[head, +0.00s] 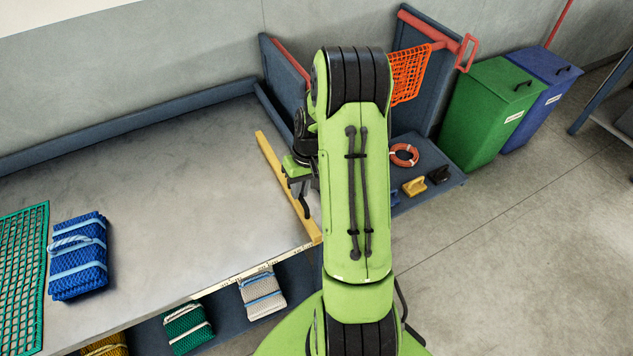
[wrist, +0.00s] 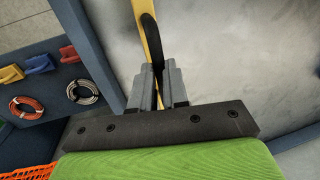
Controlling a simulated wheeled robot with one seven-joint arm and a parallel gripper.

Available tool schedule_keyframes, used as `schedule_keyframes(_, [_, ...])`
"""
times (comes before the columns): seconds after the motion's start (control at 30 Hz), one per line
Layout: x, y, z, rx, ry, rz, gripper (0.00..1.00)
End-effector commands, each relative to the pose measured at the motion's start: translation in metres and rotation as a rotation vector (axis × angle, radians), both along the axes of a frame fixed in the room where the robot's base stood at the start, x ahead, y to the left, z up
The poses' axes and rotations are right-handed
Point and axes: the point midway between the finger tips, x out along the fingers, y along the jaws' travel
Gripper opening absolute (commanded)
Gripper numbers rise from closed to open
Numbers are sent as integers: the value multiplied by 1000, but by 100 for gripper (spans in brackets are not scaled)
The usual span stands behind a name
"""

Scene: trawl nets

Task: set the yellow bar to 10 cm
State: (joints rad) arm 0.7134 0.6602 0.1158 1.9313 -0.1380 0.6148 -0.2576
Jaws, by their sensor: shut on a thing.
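The yellow bar (head: 272,155) lies across the right end of the grey worktable, from back to front. Its front end is at the right part of the pale marked scale (head: 245,275) on the table's front edge; the numbers are too small to read. My gripper (head: 303,188) is at the middle of the bar. In the wrist view the fingers of my gripper (wrist: 159,88) are shut on a dark curved handle (wrist: 151,45) on the yellow bar (wrist: 153,14). The fingers hide the handle's lower part, and my arm hides what lies right of the bar.
A blue folded net (head: 78,265) and a green net (head: 22,255) lie on the table's left. Folded nets, including a green one (head: 187,328), sit on a shelf below. Green (head: 480,115) and blue (head: 540,90) bins stand at the back right. The table's middle is clear.

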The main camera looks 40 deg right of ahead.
Motion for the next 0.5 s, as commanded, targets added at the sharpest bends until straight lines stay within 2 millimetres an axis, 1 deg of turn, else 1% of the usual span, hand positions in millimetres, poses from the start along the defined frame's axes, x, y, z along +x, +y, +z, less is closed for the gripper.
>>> schedule_keyframes(0.03, [5,13,0,2,-4,11,0])
schedule_keyframes(0.1, [9,25,0,2,-6,9,0])
schedule_keyframes(0.2, [11,35,0,2,-5,6,0])
schedule_keyframes(0.5, [12,37,1,2,-6,4,0])
